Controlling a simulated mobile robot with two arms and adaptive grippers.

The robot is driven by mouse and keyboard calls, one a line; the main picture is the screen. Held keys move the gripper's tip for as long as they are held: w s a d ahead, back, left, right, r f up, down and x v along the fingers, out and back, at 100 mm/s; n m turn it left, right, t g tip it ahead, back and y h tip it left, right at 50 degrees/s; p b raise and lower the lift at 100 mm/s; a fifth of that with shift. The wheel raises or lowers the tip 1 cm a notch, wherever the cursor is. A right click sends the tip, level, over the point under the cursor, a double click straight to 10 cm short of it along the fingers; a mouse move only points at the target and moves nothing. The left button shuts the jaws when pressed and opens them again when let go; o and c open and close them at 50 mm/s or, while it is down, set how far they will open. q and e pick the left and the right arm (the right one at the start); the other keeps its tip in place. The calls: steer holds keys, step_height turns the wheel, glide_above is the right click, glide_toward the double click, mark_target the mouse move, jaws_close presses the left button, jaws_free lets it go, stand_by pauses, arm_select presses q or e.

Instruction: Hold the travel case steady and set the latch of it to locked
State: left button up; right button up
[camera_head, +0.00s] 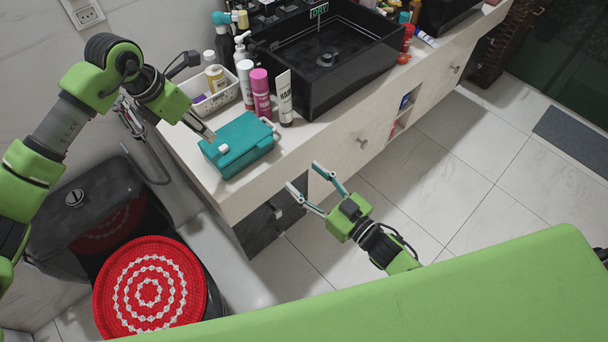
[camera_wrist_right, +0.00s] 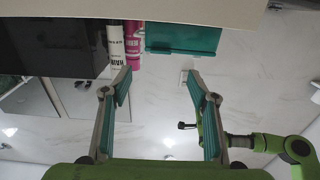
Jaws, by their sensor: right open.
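The teal travel case (camera_head: 240,146) lies on the near left end of the counter, with a small white piece (camera_head: 223,149) on its left part and a white part (camera_head: 268,124) at its right side. I cannot tell the latch's setting. My left gripper (camera_head: 205,133) points down at the case's back left edge. Its fingers look close together, and contact is unclear. My right gripper (camera_head: 302,175) is open and empty, off the counter's front edge and apart from the case. In the right wrist view, the case (camera_wrist_right: 183,38) shows beyond the open fingers (camera_wrist_right: 158,75).
A pink bottle (camera_head: 260,95), a white tube (camera_head: 284,98) and a white basket (camera_head: 215,98) stand close behind the case. A black sink (camera_head: 330,50) lies further along the counter (camera_head: 330,130). The floor in front is clear.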

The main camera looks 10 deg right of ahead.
steer(key=x, duration=1.4)
steer(key=shift+s+a+r, duration=0.1)
steer(key=shift+s+r, duration=0.05)
steer(key=shift+r, duration=0.15)
steer(key=c, duration=1.4)
